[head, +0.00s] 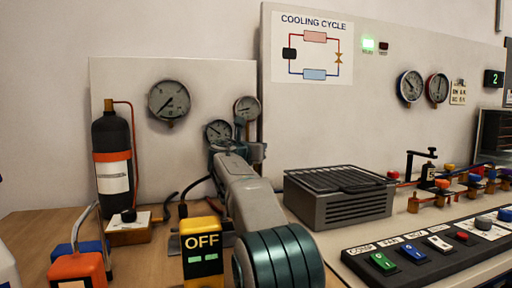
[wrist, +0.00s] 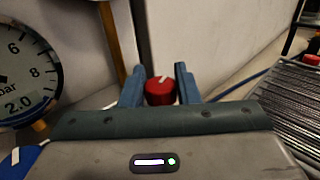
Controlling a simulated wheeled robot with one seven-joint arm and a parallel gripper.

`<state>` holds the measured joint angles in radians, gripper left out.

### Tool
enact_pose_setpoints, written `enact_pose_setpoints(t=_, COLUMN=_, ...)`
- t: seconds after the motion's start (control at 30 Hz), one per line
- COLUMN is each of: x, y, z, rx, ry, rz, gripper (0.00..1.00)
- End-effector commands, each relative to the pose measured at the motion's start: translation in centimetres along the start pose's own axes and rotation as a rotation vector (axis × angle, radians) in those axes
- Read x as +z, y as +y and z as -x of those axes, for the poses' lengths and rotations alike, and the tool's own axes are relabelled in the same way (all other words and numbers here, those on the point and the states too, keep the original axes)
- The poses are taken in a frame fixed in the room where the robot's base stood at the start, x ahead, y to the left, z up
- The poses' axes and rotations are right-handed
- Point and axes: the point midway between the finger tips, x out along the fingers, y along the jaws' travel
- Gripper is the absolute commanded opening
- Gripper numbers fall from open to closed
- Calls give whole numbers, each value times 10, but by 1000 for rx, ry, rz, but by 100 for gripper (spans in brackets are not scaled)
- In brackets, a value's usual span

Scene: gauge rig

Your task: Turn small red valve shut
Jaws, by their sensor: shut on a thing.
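The small red valve (wrist: 160,91) shows in the wrist view as a round red knob with a white mark on its top. My gripper (wrist: 159,84) has a blue finger on each side of the knob and is shut on it. In the head view my gripper (head: 238,140) is at the back, near the small gauges beside the panel edge. My arm hides the red valve in that view.
A large gauge (wrist: 22,75) is close on the left in the wrist view. The grey vented box (head: 340,192) stands to the right of my arm. A black cylinder (head: 112,150) and a yellow OFF box (head: 202,250) stand to the left. The cooling panel (head: 380,130) rises behind.

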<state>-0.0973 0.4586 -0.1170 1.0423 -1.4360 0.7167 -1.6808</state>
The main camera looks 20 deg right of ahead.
Motion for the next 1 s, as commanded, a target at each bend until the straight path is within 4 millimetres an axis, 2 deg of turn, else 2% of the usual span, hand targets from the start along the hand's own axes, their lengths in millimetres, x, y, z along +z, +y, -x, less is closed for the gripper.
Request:
enact_pose_setpoints(t=0.17, x=-1, y=-1, z=-1, rx=-1, ry=2, rz=0, gripper=6)
enact_pose_setpoints(t=0.2, x=-1, y=-1, z=-1, rx=-1, ry=2, rz=0, gripper=40)
enact_pose_setpoints(t=0.23, x=-1, y=-1, z=-1, rx=-1, ry=2, rz=0, gripper=48)
enact_pose_setpoints(t=0.53, x=0, y=0, z=0, rx=0, ry=1, rz=0, gripper=49)
enact_pose_setpoints(t=0.67, x=0, y=1, z=7, rx=2, ry=1, rz=1, gripper=49)
enact_pose_setpoints(t=0.83, x=0, y=0, z=31, rx=4, ry=0, rz=0, gripper=49)
enact_pose_setpoints(t=1.0, x=1, y=0, z=66, rx=3, ry=2, rz=0, gripper=49)
